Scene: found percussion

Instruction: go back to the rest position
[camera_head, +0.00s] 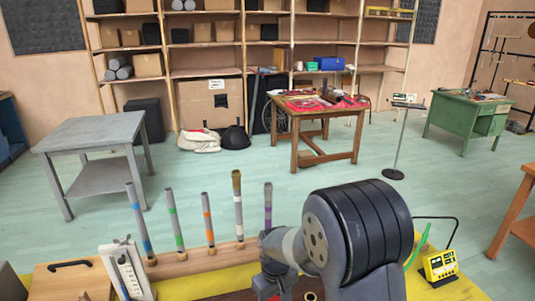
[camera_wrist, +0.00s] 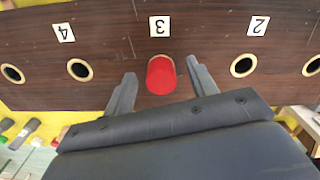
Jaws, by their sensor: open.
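My gripper (camera_wrist: 161,67) is open in the wrist view, with one grey finger on each side of a red round-ended piece (camera_wrist: 161,75). The red piece sits at the place marked 3 on a dark brown wooden board (camera_wrist: 110,45). Gaps show between the fingers and the red piece, so it is not clamped. Rimmed empty holes lie on both sides, near labels 4 (camera_wrist: 63,32) and 2 (camera_wrist: 258,26). In the head view my own arm hides the gripper and most of the board.
Several colour-banded tubes, one with a blue band (camera_head: 139,220), stand upright in a wooden rack (camera_head: 205,259) beside my arm. A white gauge stand (camera_head: 127,272) and a yellow device (camera_head: 440,265) flank the workspace. Tables and shelves stand farther off, with open floor between.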

